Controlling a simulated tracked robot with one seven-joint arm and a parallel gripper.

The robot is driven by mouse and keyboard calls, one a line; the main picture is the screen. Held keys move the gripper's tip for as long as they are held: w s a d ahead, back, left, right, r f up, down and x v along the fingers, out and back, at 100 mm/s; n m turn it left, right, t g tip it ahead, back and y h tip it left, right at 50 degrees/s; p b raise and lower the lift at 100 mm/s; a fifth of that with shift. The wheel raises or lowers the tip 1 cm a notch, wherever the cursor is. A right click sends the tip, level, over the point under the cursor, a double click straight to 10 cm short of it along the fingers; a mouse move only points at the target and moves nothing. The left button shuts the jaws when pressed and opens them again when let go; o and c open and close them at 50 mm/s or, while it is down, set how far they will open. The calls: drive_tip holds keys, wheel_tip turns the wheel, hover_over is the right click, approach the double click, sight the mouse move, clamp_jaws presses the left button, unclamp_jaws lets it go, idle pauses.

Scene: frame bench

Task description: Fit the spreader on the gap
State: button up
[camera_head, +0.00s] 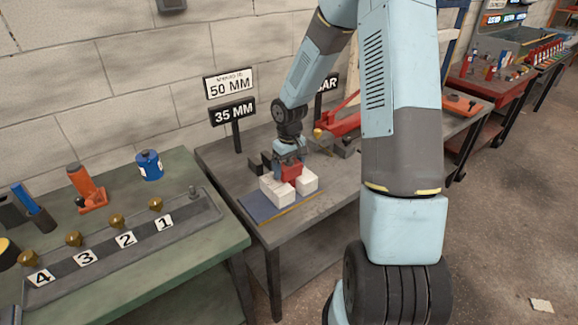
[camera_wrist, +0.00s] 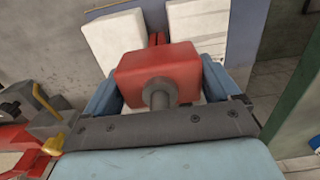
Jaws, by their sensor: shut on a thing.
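The red spreader (camera_head: 291,172) is held in my gripper (camera_head: 288,160) at the two white blocks on the bench. In the wrist view the spreader (camera_wrist: 158,66) sits between my blue fingers, with a grey round stem facing the camera. Beyond it, the left white block (camera_wrist: 113,42) and right white block (camera_wrist: 197,24) stand apart. Thin red parts of the spreader reach towards the gap between them. The head view also shows the left block (camera_head: 276,193) and right block (camera_head: 307,180). I cannot tell how deep the spreader's tips are in the gap.
The blocks stand on a blue mat (camera_head: 258,210) on the grey bench. Signs reading 50 MM (camera_head: 230,86) and 35 MM (camera_head: 234,113) stand behind. A red tool (camera_head: 343,122) lies to the right. A green bench (camera_head: 200,246) with numbered brass-knobbed stations is left.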

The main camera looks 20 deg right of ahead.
drive_tip(key=shift+f, duration=0.25)
drive_tip(key=o, duration=1.6)
wheel_tip(320, 180, up, 13)
drive_tip(key=shift+w+f, duration=0.1)
drive_tip(key=shift+f, duration=0.1)
drive_tip(key=shift+r, duration=0.55)
